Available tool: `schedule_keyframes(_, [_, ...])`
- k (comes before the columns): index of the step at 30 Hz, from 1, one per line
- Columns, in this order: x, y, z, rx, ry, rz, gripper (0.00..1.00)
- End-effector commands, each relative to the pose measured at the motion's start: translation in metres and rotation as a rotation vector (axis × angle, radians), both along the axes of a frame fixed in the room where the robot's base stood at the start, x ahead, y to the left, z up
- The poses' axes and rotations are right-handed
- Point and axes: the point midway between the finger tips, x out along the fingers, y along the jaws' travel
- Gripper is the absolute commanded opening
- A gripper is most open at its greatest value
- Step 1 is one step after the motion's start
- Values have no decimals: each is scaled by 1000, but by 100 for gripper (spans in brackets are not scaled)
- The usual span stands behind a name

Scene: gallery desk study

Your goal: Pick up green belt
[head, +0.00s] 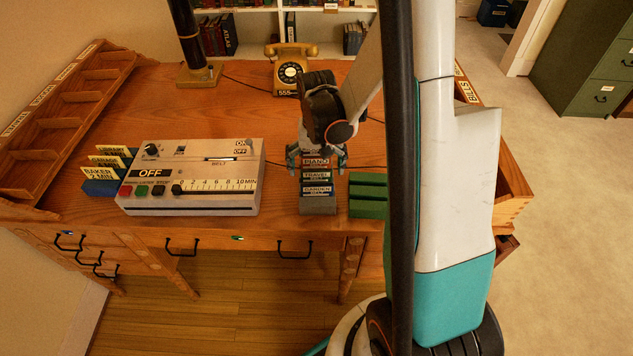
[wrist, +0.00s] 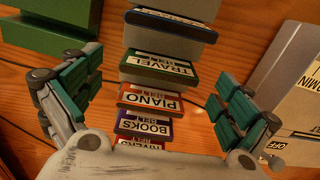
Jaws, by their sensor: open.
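The green belt is a green-edged cartridge labelled TRAVEL BELT (wrist: 160,65), standing in a row of upright cartridges. In the head view the TRAVEL cartridge (head: 316,175) sits between the red PIANO one (head: 316,162) and the blue GARDEN one (head: 317,190). My gripper (head: 318,160) is open and empty above the row's rear part. In the wrist view its fingers (wrist: 150,95) are spread on either side of the row, with the orange-red PIANO cartridge (wrist: 151,100) nearly between them. No contact with the green belt is visible.
Behind PIANO are the purple BOOKS (wrist: 144,127) and RIVERS (wrist: 140,144) cartridges. A grey control machine (head: 215,198) stands left of the row, a green ridged block (head: 368,195) close on the right. A yellow telephone (head: 289,62) is behind.

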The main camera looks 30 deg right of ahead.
Motion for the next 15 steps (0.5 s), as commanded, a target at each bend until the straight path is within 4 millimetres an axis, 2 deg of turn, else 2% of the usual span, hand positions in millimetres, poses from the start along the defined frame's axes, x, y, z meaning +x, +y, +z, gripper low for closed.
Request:
schedule_keyframes(1, [0,0,-12,0,0,0,97])
schedule_keyframes(4, [0,0,-24,0,0,0,97])
schedule_keyframes(12, [0,0,-26,0,0,0,97])
schedule_keyframes(15, [0,0,-26,0,0,0,75])
